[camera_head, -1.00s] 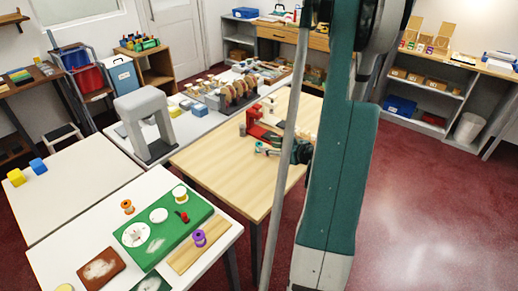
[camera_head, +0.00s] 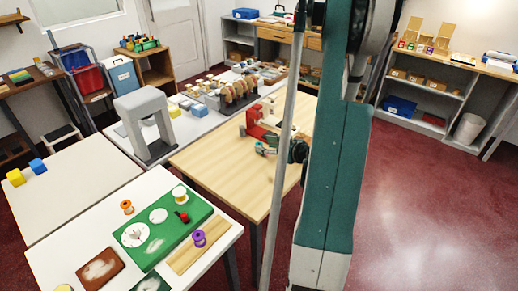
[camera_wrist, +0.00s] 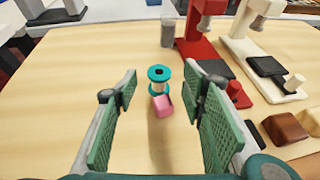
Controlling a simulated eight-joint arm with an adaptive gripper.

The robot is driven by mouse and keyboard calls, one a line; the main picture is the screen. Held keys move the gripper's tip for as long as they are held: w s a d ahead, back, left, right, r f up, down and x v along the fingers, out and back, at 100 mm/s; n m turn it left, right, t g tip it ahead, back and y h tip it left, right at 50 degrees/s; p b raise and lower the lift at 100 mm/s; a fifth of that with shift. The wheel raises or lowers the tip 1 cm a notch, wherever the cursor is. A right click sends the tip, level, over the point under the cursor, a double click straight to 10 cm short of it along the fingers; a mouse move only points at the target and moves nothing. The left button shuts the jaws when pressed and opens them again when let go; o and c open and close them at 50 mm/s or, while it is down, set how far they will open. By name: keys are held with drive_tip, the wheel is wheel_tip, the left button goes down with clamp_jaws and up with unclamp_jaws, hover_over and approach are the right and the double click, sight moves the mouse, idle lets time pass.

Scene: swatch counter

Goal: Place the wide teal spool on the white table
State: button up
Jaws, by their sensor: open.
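In the wrist view a spool with teal flanges and a pale middle (camera_wrist: 158,75) stands upright on the wooden table. A pink block (camera_wrist: 163,106) is close to it on my side. My gripper (camera_wrist: 160,82) is open, with one green-padded finger on each side of the spool in the picture and nothing held. A white table (camera_head: 58,252) stands at the front left. Other pale tables stand behind it.
The wooden table (camera_head: 222,185) also carries a red machine (camera_wrist: 200,35), a cream machine (camera_wrist: 255,55), a grey cup (camera_wrist: 168,32) and brown blocks (camera_wrist: 285,128). On the white table are a green board (camera_head: 155,245), an orange spool (camera_head: 127,207) and a purple spool (camera_head: 199,239).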

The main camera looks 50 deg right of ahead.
sight(260, 144)
drive_tip(key=shift+w, duration=0.1)
drive_tip(key=shift+b+x, duration=0.7)
drive_tip(key=shift+x, duration=1.85)
drive_tip(key=shift+c, duration=0.3)
drive_tip(key=c, duration=0.9)
